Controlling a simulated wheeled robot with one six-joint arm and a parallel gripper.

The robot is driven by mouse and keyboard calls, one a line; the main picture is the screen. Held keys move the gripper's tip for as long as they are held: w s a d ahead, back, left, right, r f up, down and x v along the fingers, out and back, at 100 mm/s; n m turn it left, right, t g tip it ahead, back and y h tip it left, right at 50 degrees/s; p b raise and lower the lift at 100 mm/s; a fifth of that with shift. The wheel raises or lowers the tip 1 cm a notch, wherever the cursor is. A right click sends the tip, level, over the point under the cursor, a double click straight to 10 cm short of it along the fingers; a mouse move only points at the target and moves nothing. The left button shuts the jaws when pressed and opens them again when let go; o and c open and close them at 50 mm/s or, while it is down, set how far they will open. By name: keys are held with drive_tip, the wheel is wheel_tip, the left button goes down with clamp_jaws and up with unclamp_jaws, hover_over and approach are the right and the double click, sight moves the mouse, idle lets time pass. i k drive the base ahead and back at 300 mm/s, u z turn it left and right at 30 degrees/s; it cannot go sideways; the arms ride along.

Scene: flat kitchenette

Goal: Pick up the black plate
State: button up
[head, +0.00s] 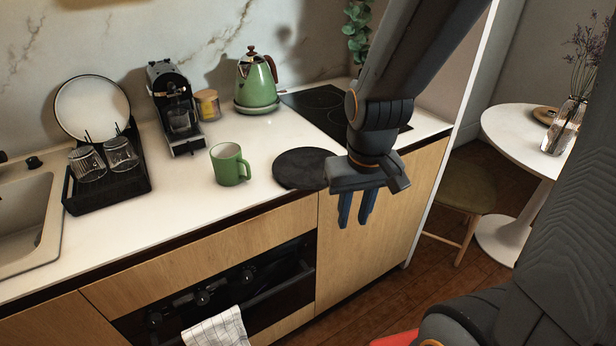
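The black plate (297,168) is a flat, dark round disc lying on the white counter, close to its front edge. My gripper (355,222) hangs to the right of the plate with its two blue fingers pointing down. In the picture the fingers appear in front of the wooden cabinet, beyond the counter's front edge. A narrow gap shows between the fingers, and nothing is seen between them. The gripper body overlaps the right edge of the plate in this view and hides a little of it. I cannot tell if they touch.
A green mug (229,165) stands just left of the plate. A green kettle (256,82), a coffee machine (175,108), a yellow jar (207,104) and a black hob (322,106) are behind. A dish rack (108,182) with glasses stands left, beside the sink (25,220).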

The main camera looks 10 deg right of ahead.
sight(302, 168)
drive_tip(key=u, duration=1.8)
drive_tip(key=k, duration=0.95)
drive_tip(key=z, duration=1.15)
